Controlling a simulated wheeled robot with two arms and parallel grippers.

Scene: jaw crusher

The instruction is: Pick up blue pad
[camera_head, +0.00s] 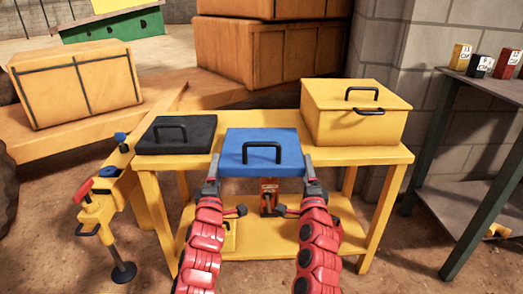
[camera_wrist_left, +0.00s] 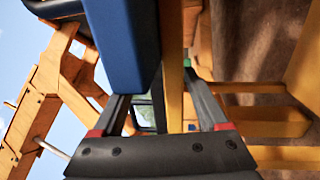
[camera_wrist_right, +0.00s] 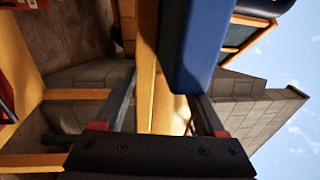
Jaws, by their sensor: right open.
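The blue pad (camera_head: 262,150) is a flat blue slab with a black handle (camera_head: 262,152). It lies at the front middle of the yellow table (camera_head: 370,155). My left gripper (camera_head: 214,167) is at the pad's front left corner, and my right gripper (camera_head: 308,165) is at its front right corner. The right wrist view shows the pad (camera_wrist_right: 192,45) likewise. Both grippers are open; contact cannot be told.
A black pad (camera_head: 176,136) with a handle lies left of the blue pad. A yellow box (camera_head: 350,118) with handles stands at the table's right. A yellow stand with clamps (camera_head: 100,210) is at the left. A dark shelf (camera_head: 455,190) stands at the right. Orange crates (camera_head: 245,50) are behind.

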